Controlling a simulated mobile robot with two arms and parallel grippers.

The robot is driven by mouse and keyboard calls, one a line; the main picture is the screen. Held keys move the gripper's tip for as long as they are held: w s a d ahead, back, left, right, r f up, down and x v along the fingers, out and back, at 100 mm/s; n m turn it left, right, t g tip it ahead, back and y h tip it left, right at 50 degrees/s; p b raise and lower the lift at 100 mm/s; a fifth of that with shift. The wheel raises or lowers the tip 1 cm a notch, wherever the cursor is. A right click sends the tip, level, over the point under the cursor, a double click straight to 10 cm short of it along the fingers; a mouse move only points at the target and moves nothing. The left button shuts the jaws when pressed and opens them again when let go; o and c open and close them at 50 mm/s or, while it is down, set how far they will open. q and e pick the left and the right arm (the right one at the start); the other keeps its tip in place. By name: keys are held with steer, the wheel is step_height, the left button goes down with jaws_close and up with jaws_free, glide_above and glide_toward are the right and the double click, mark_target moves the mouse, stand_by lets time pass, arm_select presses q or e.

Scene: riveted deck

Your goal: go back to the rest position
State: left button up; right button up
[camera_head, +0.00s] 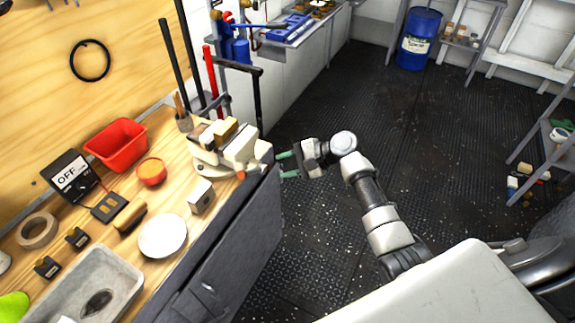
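My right gripper (287,165) is in the middle of the camera_head view, beside the right edge of the workbench. Its two green-tipped fingers point left toward the bench and stand apart with a gap between them. Nothing shows between them. My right arm reaches in from the lower right over the dark floor. My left gripper is not in view.
The wooden workbench (192,253) on the left holds a vise (238,150), a red bin (117,143), a white plate (163,236) and a grey tray (122,277). The riveted floor (345,95) is mostly clear. A blue barrel (419,30) stands at the back.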

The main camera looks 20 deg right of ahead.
steer(key=shift+s+d, duration=0.1)
stand_by(0.4)
steer(key=s+d+f+n+g+h+b, duration=0.1)
steer(key=s+f+n+h, duration=0.15)
steer(key=s+f, duration=0.6)
steer(key=s+f+n+g+h+b, duration=0.1)
steer(key=s+f+h, duration=0.25)
steer(key=f, duration=1.05)
steer(key=s+d+f+n+g+h, duration=0.1)
steer(key=s+f+h, duration=0.1)
steer(key=s+f, duration=0.7)
steer(key=s+a+f+n+g+h+b, duration=0.1)
steer(key=s+f+n, duration=0.5)
steer(key=s, duration=0.7)
steer(key=s+a+f+n+g+h+b, duration=0.1)
steer(key=s+f+n+h, duration=0.1)
steer(key=s+f+n, duration=0.4)
steer(key=s+f, duration=0.4)
steer(key=s, duration=0.4)
steer(key=shift+s+n, duration=0.3)
steer(key=shift+n, duration=0.05)
